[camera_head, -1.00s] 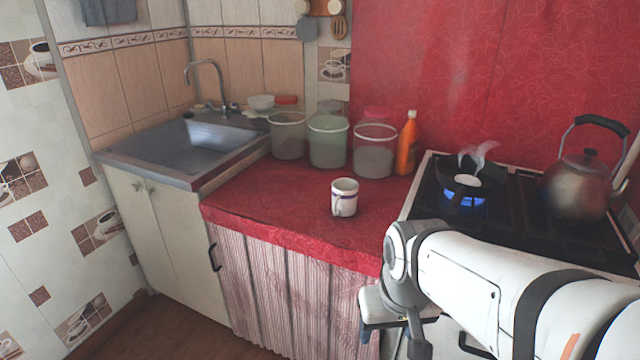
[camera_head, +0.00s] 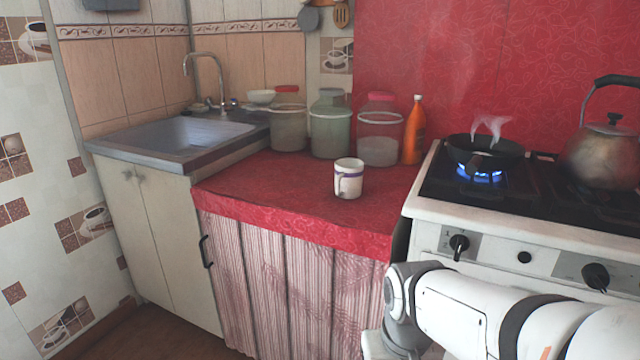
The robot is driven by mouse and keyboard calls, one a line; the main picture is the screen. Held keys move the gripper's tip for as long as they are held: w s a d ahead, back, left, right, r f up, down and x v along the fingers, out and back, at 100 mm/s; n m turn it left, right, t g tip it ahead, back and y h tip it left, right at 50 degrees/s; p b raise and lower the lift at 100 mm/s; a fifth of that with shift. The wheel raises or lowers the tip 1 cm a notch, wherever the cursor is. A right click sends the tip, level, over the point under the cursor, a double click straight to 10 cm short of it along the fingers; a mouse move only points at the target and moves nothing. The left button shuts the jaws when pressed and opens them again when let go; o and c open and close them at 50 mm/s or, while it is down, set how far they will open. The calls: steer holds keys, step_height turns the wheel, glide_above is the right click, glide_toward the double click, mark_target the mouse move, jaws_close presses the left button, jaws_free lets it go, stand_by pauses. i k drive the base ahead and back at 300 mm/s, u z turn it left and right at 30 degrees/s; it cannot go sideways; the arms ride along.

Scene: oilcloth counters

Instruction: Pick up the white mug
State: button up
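The white mug (camera_head: 348,180) stands upright on the red oilcloth counter (camera_head: 270,192), right of its middle and near the stove side. My arm's white links come in from the lower right, below the counter top and in front of the stove. My gripper is out of the picture, below the bottom edge.
Several lidded jars, among them a green one (camera_head: 330,128), and an orange bottle (camera_head: 414,132) line the counter's back. On the right, the stove holds a steaming pan (camera_head: 486,152) over a lit blue flame and a kettle (camera_head: 604,152). A sink (camera_head: 180,140) is left.

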mark_target(348, 172)
steer(key=u, duration=0.05)
steer(key=k, duration=1.05)
steer(key=z, duration=0.2)
steer(key=i, duration=1.6)
steer(key=u, duration=0.35)
